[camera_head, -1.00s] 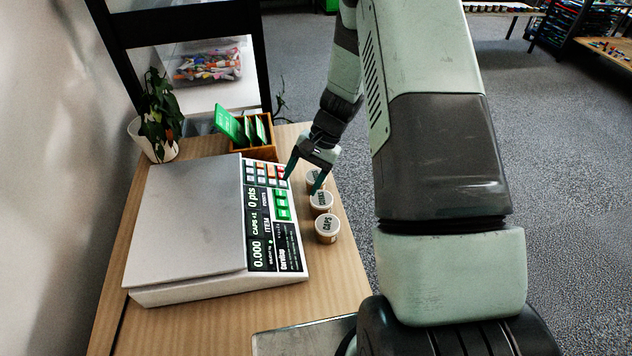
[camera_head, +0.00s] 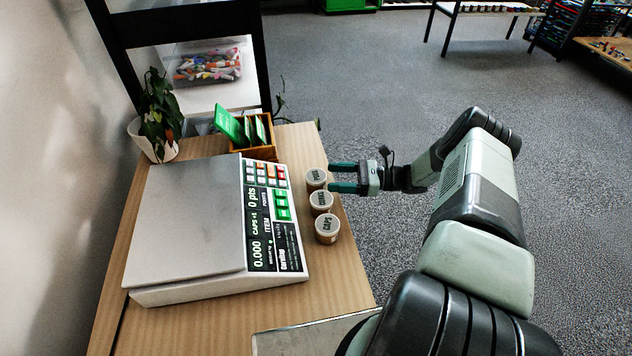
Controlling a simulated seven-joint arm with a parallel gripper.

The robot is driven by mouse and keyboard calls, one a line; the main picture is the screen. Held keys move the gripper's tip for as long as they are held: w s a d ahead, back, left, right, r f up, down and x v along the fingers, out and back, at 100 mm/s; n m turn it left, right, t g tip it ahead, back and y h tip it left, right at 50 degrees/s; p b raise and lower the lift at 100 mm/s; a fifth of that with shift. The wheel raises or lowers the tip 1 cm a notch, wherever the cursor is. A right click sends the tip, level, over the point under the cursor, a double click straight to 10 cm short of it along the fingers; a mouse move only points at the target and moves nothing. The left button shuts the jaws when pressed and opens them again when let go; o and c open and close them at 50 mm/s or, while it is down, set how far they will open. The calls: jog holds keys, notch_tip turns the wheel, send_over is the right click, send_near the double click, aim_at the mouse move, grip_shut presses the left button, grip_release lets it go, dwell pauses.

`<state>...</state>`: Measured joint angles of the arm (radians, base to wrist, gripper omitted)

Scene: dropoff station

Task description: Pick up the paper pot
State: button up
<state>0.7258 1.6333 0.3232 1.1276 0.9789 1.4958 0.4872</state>
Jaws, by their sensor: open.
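Three small round pots with pale labelled lids stand in a row on the table, right of the scale. The nearest pot (camera_head: 327,230) reads CAPS. The labels on the middle pot (camera_head: 321,202) and the farthest pot (camera_head: 316,180) are too small to read surely, so I cannot tell which is the paper pot. My gripper (camera_head: 332,176) is open and empty, its two green fingers pointing left. The fingertips are just right of the farthest pot, the lower one close to the gap between the far and middle pots. Contact cannot be told.
A large white scale (camera_head: 188,222) with a button panel fills the table's left. A wooden box (camera_head: 264,152) with green cards and a potted plant (camera_head: 158,115) stand behind it. The wooden table's (camera_head: 347,275) right edge runs close beside the pots; beyond is open floor.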

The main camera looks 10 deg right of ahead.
aim_at(311, 175)
jog(key=x, duration=0.7)
jog(key=shift+a, duration=0.3)
jog(key=c, duration=0.8)
